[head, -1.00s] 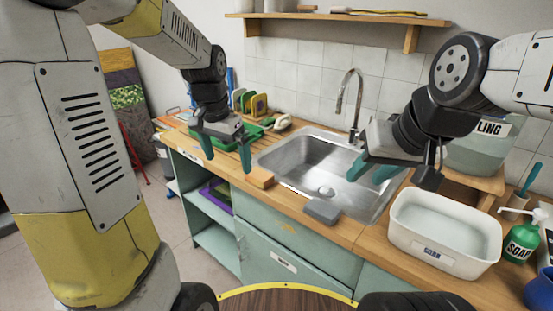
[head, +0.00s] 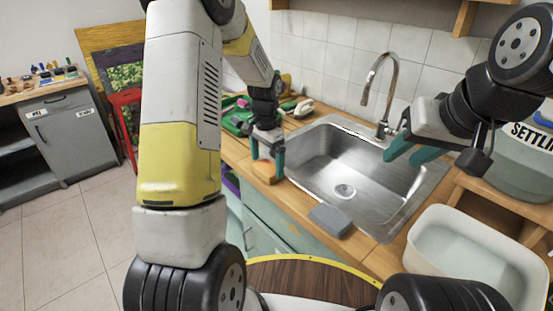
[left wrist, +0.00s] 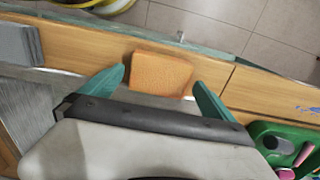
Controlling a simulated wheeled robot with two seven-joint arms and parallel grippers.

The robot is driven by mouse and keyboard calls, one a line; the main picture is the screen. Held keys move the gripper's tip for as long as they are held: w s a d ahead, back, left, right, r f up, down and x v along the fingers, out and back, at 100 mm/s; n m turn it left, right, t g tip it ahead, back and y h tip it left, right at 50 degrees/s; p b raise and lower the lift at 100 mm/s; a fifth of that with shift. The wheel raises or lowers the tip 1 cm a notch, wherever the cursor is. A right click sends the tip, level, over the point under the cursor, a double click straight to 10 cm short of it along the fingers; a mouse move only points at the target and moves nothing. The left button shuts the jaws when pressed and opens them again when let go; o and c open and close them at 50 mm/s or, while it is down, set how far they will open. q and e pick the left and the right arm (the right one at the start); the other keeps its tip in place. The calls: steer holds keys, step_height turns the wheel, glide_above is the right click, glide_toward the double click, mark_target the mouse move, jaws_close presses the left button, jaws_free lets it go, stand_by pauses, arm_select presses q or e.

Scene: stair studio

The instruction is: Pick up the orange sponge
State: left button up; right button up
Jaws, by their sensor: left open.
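The orange sponge (head: 264,173) lies on the wooden counter at the left of the sink, near the front edge. In the left wrist view the sponge (left wrist: 160,73) shows between the two teal fingers. My left gripper (head: 267,164) is open and points down at the sponge, with a finger to either side of it in the picture. In the left wrist view the gripper (left wrist: 160,78) is empty, and I cannot tell whether a finger touches the sponge. My right gripper (head: 401,159) hangs over the sink's right side, fingers apart and empty.
A grey block (head: 331,220) lies at the sink's front edge. The metal sink (head: 350,165) and tap (head: 386,90) are beside the sponge. A white tub (head: 470,255) stands at right. A green tray (left wrist: 283,146) with items is close to the left gripper.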

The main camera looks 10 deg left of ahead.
arm_select(q)
steer(key=shift+f, duration=1.35)
steer(key=c, duration=1.1)
steer(key=shift+c, duration=0.2)
steer(key=shift+r, duration=0.1)
